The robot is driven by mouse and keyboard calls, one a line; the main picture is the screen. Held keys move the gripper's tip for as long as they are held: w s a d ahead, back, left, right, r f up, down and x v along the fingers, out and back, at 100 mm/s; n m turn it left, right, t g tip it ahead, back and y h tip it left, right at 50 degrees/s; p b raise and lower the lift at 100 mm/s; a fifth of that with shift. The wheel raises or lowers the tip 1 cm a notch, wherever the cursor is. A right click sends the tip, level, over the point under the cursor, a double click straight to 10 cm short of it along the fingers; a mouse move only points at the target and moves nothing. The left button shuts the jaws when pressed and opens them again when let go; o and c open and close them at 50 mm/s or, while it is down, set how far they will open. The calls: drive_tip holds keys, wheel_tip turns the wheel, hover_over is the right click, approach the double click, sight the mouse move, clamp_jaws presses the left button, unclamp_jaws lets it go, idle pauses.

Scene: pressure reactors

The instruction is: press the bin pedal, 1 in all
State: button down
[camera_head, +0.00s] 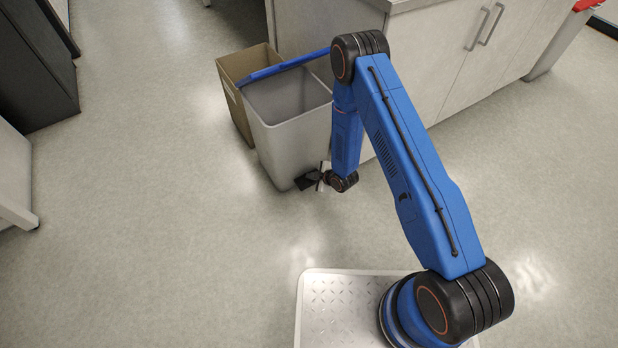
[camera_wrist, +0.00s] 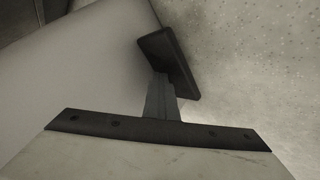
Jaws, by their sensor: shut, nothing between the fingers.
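The grey bin (camera_head: 285,140) stands on the floor, left of the cabinet. Its blue lid (camera_head: 290,66) is raised, seen nearly edge-on at the rim's far side, and the open inside shows. The black pedal (camera_head: 306,183) sticks out at the bin's foot. My gripper (camera_head: 321,177) is low at the pedal, with its fingers shut and empty. In the wrist view, the shut fingers (camera_wrist: 160,84) reach to the dark pedal (camera_wrist: 172,62) and appear to touch it. The pedal's contact spot is partly hidden by the fingers. The bin's pale side (camera_wrist: 80,75) fills the left.
A brown cardboard box (camera_head: 234,88) stands close behind the bin at the left. A grey cabinet (camera_head: 440,60) stands behind my arm. Dark furniture (camera_head: 35,65) is at the left edge. The floor (camera_head: 150,220) left and front of the bin is clear.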

drive_tip(key=shift+s+f, duration=0.1)
drive_tip(key=shift+f, duration=0.95)
idle(0.9)
drive_tip(key=shift+r, duration=2.35)
wheel_tip(320, 180, up, 5)
idle(0.6)
